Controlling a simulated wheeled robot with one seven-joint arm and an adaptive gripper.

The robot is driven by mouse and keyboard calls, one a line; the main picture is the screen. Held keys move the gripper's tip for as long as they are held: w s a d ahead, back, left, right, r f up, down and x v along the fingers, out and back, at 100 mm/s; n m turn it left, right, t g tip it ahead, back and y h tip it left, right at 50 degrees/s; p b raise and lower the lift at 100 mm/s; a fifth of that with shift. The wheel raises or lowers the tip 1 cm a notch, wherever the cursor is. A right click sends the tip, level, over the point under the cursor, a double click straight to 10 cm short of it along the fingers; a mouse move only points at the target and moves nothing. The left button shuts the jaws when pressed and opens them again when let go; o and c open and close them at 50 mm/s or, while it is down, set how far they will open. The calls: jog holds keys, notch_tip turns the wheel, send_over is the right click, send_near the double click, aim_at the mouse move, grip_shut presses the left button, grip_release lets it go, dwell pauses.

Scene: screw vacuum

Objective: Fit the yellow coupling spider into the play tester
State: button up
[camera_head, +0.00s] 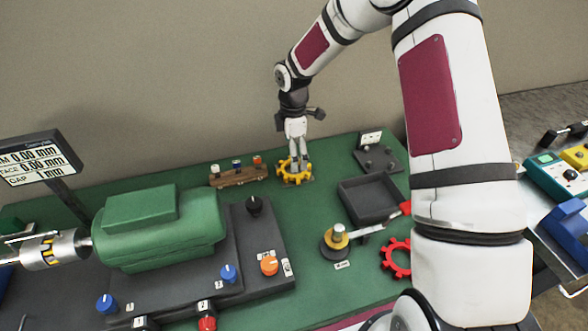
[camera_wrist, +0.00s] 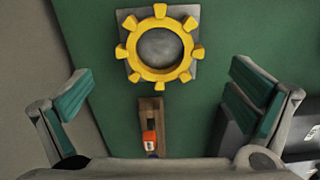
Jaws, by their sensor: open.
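The yellow coupling spider (camera_head: 281,169) is a toothed ring on a small grey plate at the back of the green bench. In the wrist view the spider (camera_wrist: 135,63) lies flat and whole beyond my fingertips, around a grey round centre. My gripper (camera_head: 297,153) points down just above it, and in the wrist view my gripper (camera_wrist: 162,105) has its two fingers wide apart with nothing between them. A round device with a yellow collar, a metal post and a red-handled lever (camera_head: 338,241) stands at front right; it may be the play tester, but its label is unreadable.
A red toothed ring (camera_head: 389,263) lies near the lever, partly behind my arm. A dark empty tray (camera_head: 372,202) stands behind it. A wooden rack (camera_head: 238,177) with small coloured parts is left of the spider. A green motor (camera_head: 160,230) with a control panel fills the left.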

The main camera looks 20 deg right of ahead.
jog(key=shift+f+p, duration=0.4)
jog(key=shift+f, duration=2.3)
jog(key=shift+c, duration=0.6)
jog(key=c, duration=0.9)
